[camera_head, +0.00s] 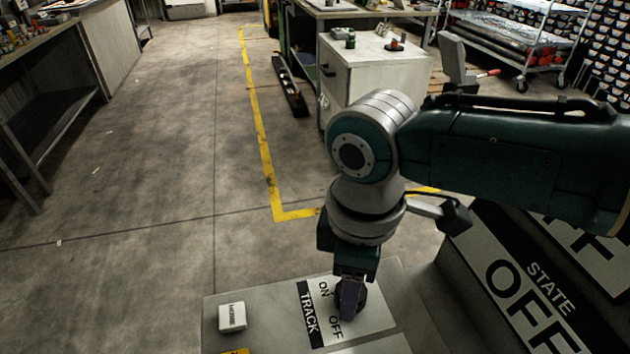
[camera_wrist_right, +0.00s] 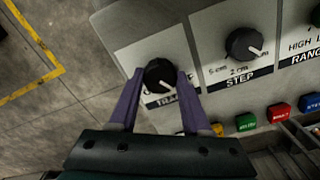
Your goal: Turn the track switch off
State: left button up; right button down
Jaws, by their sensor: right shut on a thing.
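The track switch is a black round knob on a white plate labelled TRACK (camera_head: 309,315), with ON and OFF marks, on a grey panel. In the right wrist view the knob (camera_wrist_right: 160,75) sits between the purple fingers of my right gripper (camera_wrist_right: 159,84). In the head view my right gripper (camera_head: 350,296) points down at the plate and partly hides the knob. It is shut on the knob. The knob's exact pointer direction is hard to read. My left gripper is not in view.
A STEP knob (camera_wrist_right: 245,44) sits beside the track switch, with several coloured buttons (camera_wrist_right: 278,112) below. A small white box (camera_head: 232,317) is at the panel's left. A white cabinet (camera_head: 375,65) stands behind. The floor at left is clear.

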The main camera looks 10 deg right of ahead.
jog(key=shift+n, duration=1.1)
jog(key=shift+c, duration=1.8)
grip_release()
notch_tip(320, 180, up, 10)
jog(key=p, duration=0.2)
jog(key=shift+p, duration=0.35)
